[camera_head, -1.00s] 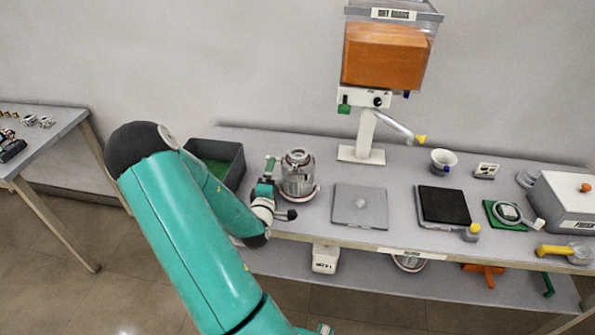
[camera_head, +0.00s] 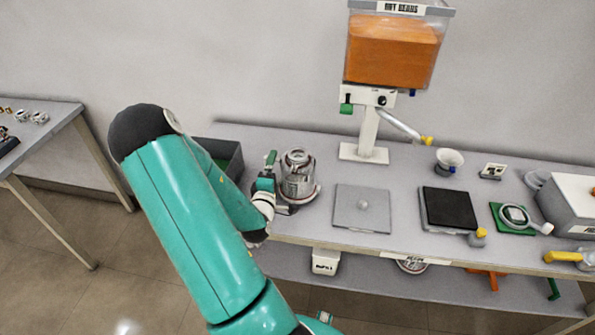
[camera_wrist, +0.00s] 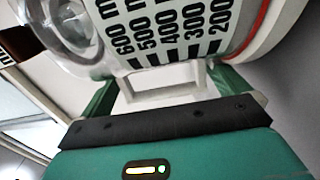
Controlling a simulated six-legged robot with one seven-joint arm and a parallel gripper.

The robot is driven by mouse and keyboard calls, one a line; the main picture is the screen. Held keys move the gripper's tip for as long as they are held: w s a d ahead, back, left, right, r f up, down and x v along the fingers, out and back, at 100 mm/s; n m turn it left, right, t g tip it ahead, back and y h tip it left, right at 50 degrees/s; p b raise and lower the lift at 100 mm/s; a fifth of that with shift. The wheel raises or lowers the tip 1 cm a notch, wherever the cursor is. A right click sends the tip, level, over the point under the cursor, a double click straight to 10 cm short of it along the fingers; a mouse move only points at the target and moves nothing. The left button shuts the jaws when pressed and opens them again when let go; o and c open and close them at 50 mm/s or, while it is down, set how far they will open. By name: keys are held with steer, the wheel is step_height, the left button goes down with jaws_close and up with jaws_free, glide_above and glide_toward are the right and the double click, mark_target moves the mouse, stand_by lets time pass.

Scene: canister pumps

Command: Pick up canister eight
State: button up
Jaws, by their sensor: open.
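A metallic, clear-walled canister (camera_head: 298,178) stands upright on the grey table, near its left end; I cannot read a number eight on it. In the wrist view, the canister (camera_wrist: 165,30) fills the top, with printed marks from 200 to 600 and a red rim line at right. My gripper (camera_head: 276,187) is at the canister's left side, its green fingers apart.
A dark bin (camera_head: 222,156) stands behind my arm. To the right are a grey plate with a knob (camera_head: 362,208), a black-topped scale (camera_head: 447,207) and a dispenser with an orange hopper (camera_head: 392,50). A shelf (camera_head: 400,290) below holds several items. Bare tabletop lies behind the canister.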

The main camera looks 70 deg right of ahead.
steer(key=shift+w+d+f, duration=0.1)
steer(key=shift+d, duration=0.3)
steer(key=shift+a, duration=0.15)
steer(key=c, duration=0.9)
steer(key=shift+c, duration=0.2)
steer(key=shift+r, duration=0.2)
